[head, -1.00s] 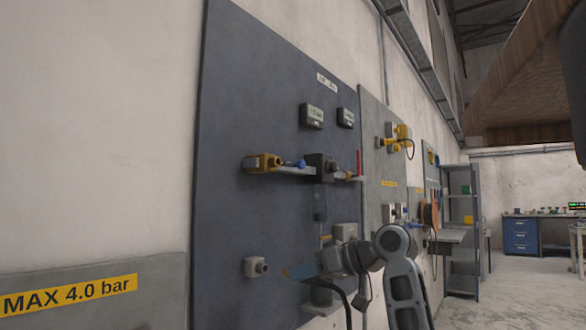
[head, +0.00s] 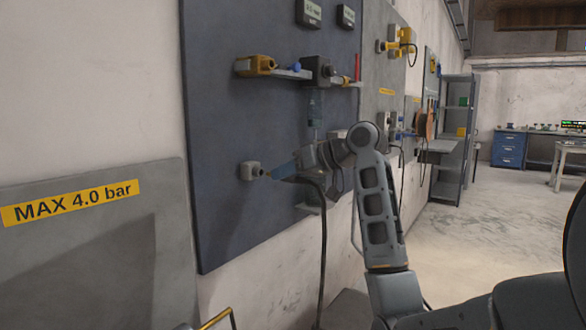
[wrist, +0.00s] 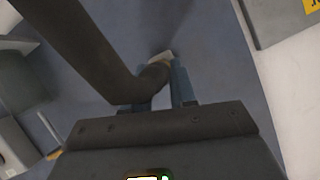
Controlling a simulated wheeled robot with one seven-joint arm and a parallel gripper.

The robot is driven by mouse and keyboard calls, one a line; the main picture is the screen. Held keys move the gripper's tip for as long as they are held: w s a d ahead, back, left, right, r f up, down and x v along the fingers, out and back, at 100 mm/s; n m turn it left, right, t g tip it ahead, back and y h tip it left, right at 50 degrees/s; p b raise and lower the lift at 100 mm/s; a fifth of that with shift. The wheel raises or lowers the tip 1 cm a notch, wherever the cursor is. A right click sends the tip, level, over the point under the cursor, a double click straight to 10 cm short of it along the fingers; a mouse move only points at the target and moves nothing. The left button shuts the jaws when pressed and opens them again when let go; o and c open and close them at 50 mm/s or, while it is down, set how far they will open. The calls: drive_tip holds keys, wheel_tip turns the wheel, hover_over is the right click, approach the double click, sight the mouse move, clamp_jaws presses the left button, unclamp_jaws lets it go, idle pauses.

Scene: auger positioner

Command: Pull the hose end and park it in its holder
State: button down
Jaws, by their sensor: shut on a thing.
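My gripper (head: 276,173), with blue fingers, is shut on the hose end (wrist: 156,75). The dark hose (head: 322,245) hangs in a curve below the gripper in the head view. In the wrist view the hose (wrist: 85,45) comes from the upper left and bends in between the fingers, with a pale tip (wrist: 163,57) beyond them. A small grey block with a round front (head: 250,170) is on the dark wall panel, just left of the fingertips. It may be the holder. I cannot tell whether the hose end touches it.
The dark blue panel (head: 225,110) carries a shelf (head: 292,74) with a yellow fitting (head: 255,66) above my gripper. A grey board marked MAX 4.0 bar (head: 90,240) stands at left. A yellow rail (head: 220,318) shows at the bottom. Floor at right is open (head: 480,225).

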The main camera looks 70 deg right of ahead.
drive_tip(key=shift+w+d, duration=0.1)
drive_tip(key=shift+w, duration=0.4)
drive_tip(key=shift+p, duration=1.05)
idle(1.4)
drive_tip(key=shift+w+d+r+p, duration=0.1)
drive_tip(key=shift+w+d+p, duration=0.1)
drive_tip(key=shift+w, duration=0.55)
drive_tip(key=shift+w+d+p, duration=0.15)
drive_tip(key=shift+w+p, duration=0.05)
drive_tip(key=shift+w, duration=0.5)
drive_tip(key=c, duration=0.8)
unclamp_jaws()
drive_tip(key=v, duration=0.7)
drive_tip(key=shift+s+r, duration=0.2)
drive_tip(key=shift+s, duration=0.15)
